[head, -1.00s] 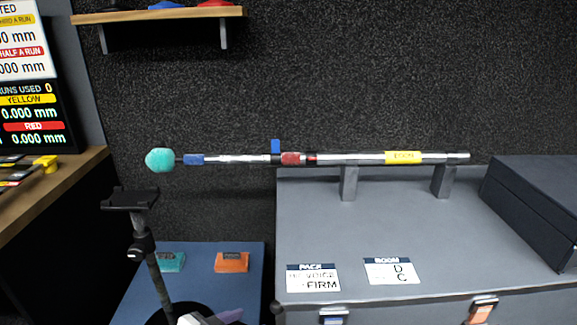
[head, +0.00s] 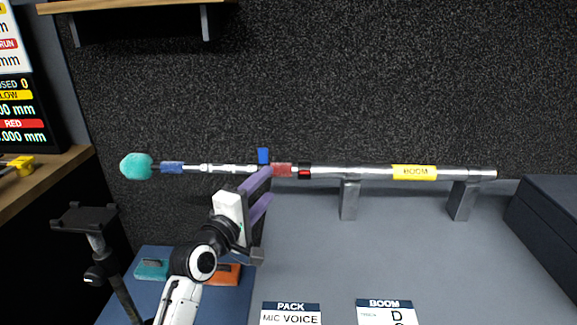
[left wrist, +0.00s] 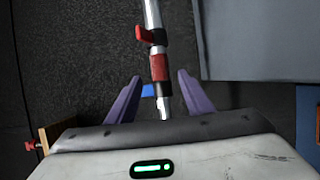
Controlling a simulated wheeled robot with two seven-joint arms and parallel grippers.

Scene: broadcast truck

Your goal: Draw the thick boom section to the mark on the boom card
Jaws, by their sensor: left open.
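The boom lies level on two grey posts in the head view. Its thick silver section (head: 340,173) is at the right, with a yellow BOOM label (head: 414,172). A black and red clamp (head: 304,171), a red collar (head: 282,170) and a blue tab (head: 263,155) come left of it. Thinner sections (head: 225,168) run on to a teal foam mic (head: 136,166). My left gripper (head: 269,184) is open by the red collar. In the left wrist view the red collar (left wrist: 160,67) lies between the spread fingers, apart from both.
The posts (head: 349,200) stand on a grey case top (head: 310,250). A dark box (head: 550,225) is at the right, a PACK card (head: 291,316) in front. A stand (head: 95,240) is at the left, a shelf (head: 140,5) above. The wall is close behind.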

